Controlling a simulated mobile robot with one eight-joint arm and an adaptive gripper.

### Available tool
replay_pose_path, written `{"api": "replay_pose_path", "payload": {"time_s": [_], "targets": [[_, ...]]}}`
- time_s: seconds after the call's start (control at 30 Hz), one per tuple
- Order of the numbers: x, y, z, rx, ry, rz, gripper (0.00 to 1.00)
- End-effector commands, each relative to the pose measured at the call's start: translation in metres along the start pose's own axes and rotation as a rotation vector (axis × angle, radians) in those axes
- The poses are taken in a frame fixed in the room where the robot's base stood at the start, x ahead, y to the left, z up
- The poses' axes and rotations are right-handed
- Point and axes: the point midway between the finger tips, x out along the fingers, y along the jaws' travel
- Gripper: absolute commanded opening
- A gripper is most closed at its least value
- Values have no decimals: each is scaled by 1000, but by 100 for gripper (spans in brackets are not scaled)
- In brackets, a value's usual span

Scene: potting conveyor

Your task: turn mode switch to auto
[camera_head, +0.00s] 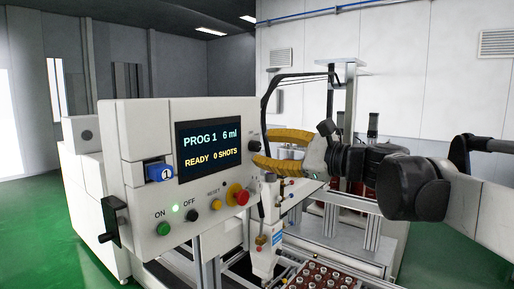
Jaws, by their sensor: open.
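The control panel (140,130) faces me at centre-left, with a lit screen (209,148) reading "PROG 1 6 ml" and "READY 0 SHOTS". A small dark knob (255,146) sits at the panel's right edge, beside the screen; it seems to be the mode switch, but its label and pointer are too small to read. My gripper (263,149) comes in from the right with its two yellow fingers apart, one above and one below the knob. No object shows between the fingers; I cannot tell whether they touch the knob.
Below the screen are a green ON button (163,229), black OFF button (189,215), yellow RESET button (216,204) and red mushroom button (240,197). A black handle (112,215) juts out lower left. A dispensing head (265,250) and tray of pots (318,277) are below my gripper.

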Motion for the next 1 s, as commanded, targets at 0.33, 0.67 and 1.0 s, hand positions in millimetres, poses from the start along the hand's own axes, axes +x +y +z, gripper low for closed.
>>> {"api": "replay_pose_path", "payload": {"time_s": [0.33, 0.67, 1.0], "targets": [[-74, -1, -1, 0, 3, -3, 45], [-90, 0, 0, 0, 0, 0, 45], [-90, 44, -25, -69, 48, 53, 45]]}}
